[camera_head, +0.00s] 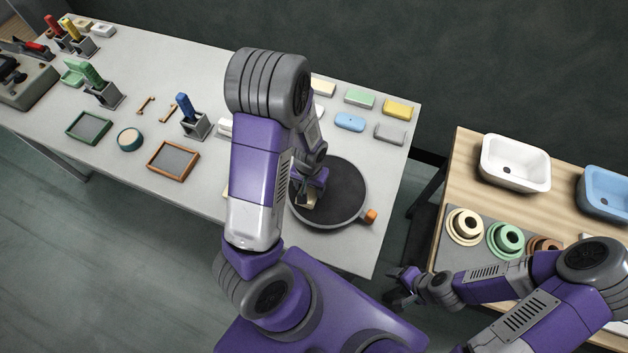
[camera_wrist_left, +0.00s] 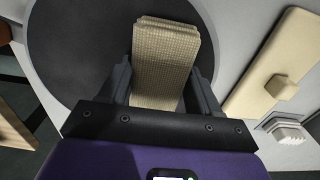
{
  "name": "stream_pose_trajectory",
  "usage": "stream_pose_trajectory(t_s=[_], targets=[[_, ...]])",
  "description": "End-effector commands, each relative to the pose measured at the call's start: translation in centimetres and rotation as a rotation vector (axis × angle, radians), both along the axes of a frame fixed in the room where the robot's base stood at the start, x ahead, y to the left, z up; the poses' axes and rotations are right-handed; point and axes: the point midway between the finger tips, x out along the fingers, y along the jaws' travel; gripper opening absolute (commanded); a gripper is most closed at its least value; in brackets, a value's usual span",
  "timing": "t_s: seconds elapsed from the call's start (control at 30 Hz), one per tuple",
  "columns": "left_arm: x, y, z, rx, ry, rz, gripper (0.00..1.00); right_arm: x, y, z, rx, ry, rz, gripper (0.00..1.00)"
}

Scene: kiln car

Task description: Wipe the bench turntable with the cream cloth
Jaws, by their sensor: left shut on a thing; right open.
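The bench turntable (camera_head: 346,188) is a dark round disc on the grey bench, with an orange knob (camera_head: 371,216) at its right side. My left gripper (camera_head: 308,196) is over the left part of the disc. In the left wrist view my left gripper (camera_wrist_left: 165,85) is shut on the cream cloth (camera_wrist_left: 167,55), a folded woven pad between the two fingers. The dark disc (camera_wrist_left: 80,50) lies behind the cloth; I cannot tell whether the cloth touches it. My right gripper (camera_head: 398,286) is open and empty, low in the gap between the bench and the wooden table.
Coloured blocks, including a green one (camera_head: 360,98) and a yellow one (camera_head: 397,109), lie behind the turntable. A cream board with a knob (camera_wrist_left: 270,75) is beside the disc. Framed trays (camera_head: 173,161) stand left. The wooden table holds a white basin (camera_head: 515,163) and round pieces.

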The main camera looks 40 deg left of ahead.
Motion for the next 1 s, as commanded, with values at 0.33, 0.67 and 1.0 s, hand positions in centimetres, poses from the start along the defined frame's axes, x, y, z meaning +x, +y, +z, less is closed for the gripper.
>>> stream_pose_trajectory(t_s=[0.33,0.67,1.0], targets=[[-0.4,0.0,-0.1,0.000,0.005,0.000,0.38,0.0,0.0,0.0,0.000,0.000,0.000,0.64],[-0.6,0.0,0.0,0.000,0.006,0.000,0.38,0.0,0.0,0.1,0.000,0.000,0.000,0.64],[-2.6,0.1,0.1,0.000,0.004,-0.001,0.38,0.0,0.0,0.3,0.000,0.000,0.000,0.64]])
